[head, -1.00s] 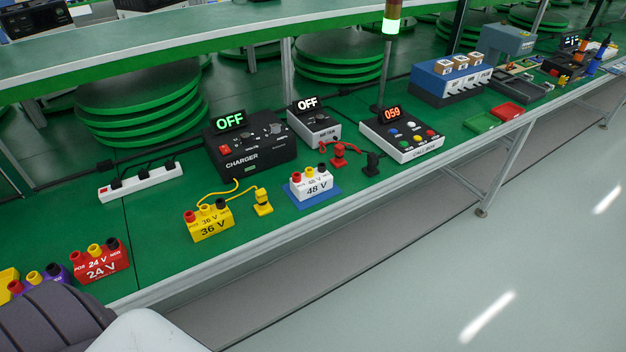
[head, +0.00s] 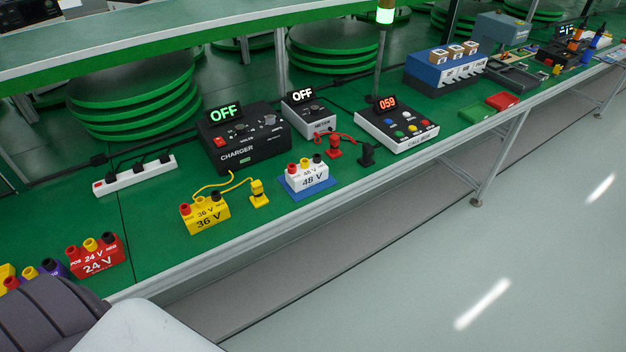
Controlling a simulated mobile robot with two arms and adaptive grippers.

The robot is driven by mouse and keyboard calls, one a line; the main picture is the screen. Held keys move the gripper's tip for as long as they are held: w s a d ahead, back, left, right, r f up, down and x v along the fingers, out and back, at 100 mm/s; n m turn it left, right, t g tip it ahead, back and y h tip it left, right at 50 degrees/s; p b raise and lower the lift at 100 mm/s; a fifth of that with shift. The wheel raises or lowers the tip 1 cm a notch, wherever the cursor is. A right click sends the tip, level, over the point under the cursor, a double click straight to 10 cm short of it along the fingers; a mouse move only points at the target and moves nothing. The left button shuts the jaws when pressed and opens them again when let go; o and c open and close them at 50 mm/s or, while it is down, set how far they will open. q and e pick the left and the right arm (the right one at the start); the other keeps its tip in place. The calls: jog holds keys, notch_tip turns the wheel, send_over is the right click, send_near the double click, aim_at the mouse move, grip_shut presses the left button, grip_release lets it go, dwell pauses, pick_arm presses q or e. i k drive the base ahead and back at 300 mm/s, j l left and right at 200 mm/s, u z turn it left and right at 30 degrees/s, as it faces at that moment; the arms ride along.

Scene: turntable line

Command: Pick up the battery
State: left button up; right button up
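Several labelled battery-like blocks stand on the green workbench; I cannot tell which one the task means. A white 48 V battery (head: 308,179) sits on a blue pad (head: 291,191) near the front edge. A yellow 36 V battery (head: 207,217) stands to its left. A red 24 V battery (head: 97,262) stands farther left. A purple block (head: 55,269) and a yellow one (head: 6,271) are partly cut off or hidden at the left. Neither of my grippers is in view.
A black charger (head: 246,148) reads OFF, with a yellow plug (head: 259,194) before it. A meter (head: 309,118), also OFF, and a call box (head: 398,129) stand to the right. Green bench surface (head: 150,228) is clear between batteries and power strip (head: 136,176). Open floor lies right.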

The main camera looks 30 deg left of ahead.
aim_at(307, 173)
jog(key=i+u, duration=0.15)
jog(key=u, duration=0.6)
